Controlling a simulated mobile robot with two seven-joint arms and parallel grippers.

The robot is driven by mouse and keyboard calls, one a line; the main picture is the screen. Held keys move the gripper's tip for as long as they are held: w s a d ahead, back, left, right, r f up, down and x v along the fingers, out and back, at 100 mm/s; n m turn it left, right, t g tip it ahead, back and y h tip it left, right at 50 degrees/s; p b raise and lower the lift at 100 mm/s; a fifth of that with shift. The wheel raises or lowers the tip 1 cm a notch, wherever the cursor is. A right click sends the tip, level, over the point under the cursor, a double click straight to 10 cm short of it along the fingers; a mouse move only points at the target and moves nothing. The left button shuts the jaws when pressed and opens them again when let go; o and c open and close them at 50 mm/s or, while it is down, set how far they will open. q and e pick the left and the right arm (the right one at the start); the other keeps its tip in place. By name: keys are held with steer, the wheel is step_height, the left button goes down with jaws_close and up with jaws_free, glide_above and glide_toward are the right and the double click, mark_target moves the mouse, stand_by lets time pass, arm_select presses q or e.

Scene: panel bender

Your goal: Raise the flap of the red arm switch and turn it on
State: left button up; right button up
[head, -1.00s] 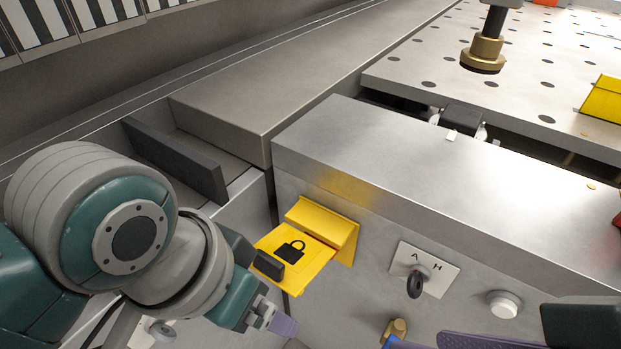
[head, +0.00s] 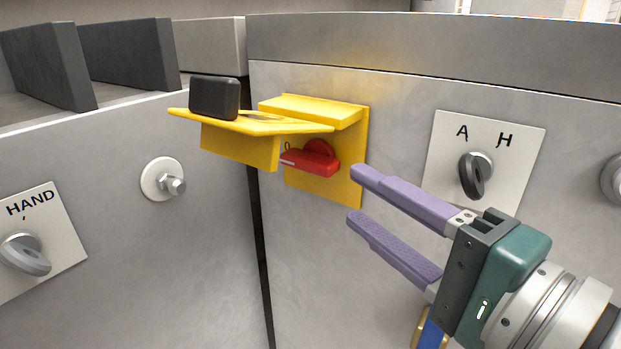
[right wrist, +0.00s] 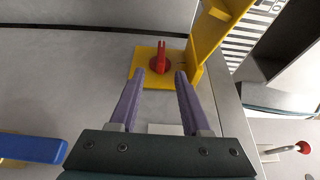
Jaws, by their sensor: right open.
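The yellow flap (head: 245,124) is raised and sticks out about level from its yellow housing (head: 345,170). A black block (head: 214,97) stands on its outer end. Below it, the red switch (head: 315,158) is exposed, its handle pointing left in the head view. My right gripper (head: 355,195) is open and empty, its purple fingers just right of the switch and pointing at it. In the right wrist view the switch (right wrist: 160,60) lies ahead of and between the open fingertips (right wrist: 160,80), apart from them. The flap (right wrist: 208,38) is at the upper right there. My left gripper is out of view.
A selector knob (head: 476,175) marked A and H sits right of the housing. A HAND knob (head: 25,255) and a round metal fitting (head: 163,180) are on the left panel. A blue part (head: 432,335) shows below my right gripper.

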mark_target(320, 172)
steer(key=x, duration=0.8)
steer(key=shift+w+a+r, duration=0.1)
steer(key=shift+w+a, duration=0.2)
jaws_close()
